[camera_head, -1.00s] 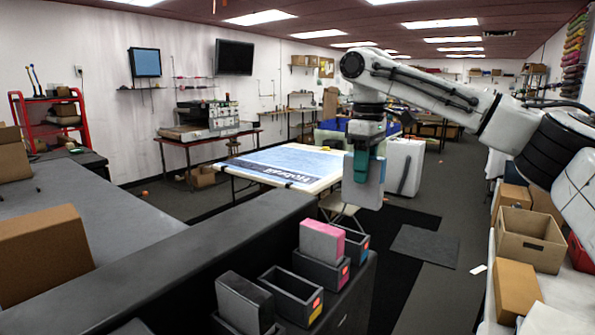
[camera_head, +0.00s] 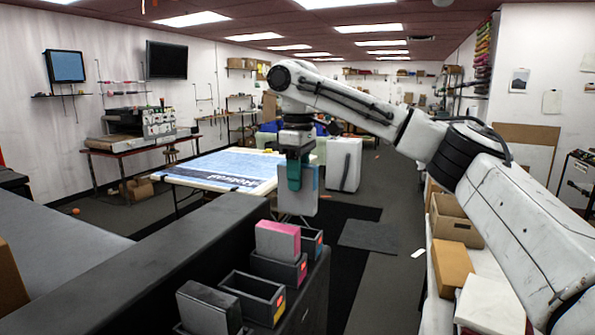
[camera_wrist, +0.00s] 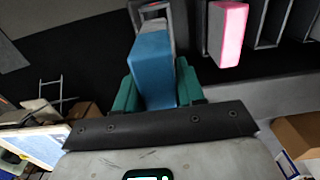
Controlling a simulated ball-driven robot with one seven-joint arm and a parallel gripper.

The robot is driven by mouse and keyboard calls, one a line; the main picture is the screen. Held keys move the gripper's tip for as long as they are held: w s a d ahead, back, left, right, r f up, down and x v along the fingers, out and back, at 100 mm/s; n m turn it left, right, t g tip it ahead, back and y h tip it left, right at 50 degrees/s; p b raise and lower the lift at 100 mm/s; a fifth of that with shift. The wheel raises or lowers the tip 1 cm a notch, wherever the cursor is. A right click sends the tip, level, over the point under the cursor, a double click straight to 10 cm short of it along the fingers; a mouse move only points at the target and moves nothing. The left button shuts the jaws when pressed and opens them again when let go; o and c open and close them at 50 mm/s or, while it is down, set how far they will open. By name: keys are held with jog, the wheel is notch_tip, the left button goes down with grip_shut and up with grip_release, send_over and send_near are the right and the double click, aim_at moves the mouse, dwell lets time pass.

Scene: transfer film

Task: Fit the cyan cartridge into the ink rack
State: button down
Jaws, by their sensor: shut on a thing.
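My gripper (camera_head: 294,172), with teal fingers, is shut on the cyan cartridge (camera_head: 308,196). The cartridge hangs upright in the air, above and beyond the ink rack in the head view. In the wrist view the blue cartridge (camera_wrist: 152,65) sits between the teal fingers, its far end overlapping a grey bin (camera_wrist: 146,8) in the picture; contact cannot be told. The ink rack's bins stand on a dark ledge: one with a cyan label (camera_head: 319,239), one holding a pink cartridge (camera_head: 277,240), an empty yellow-labelled bin (camera_head: 252,298), and one holding a black cartridge (camera_head: 208,308).
The dark ledge (camera_head: 190,240) runs along the rack. A table with a blue print (camera_head: 225,168) stands behind. Cardboard boxes (camera_head: 455,222) lie on a white bench at right, below my arm. The pink cartridge (camera_wrist: 227,35) is right of the held one in the wrist view.

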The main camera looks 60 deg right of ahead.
jog(key=shift+f+b, duration=0.7)
jog(key=shift+f, duration=1.2)
jog(key=shift+p, duration=1.15)
jog(key=shift+f+b, duration=0.75)
jog(key=shift+f, duration=2.3)
dwell(0.3)
jog(key=c, duration=0.6)
grip_release()
jog(key=shift+s, duration=0.1)
notch_tip(320, 180, up, 11)
jog(key=shift+f, duration=0.1)
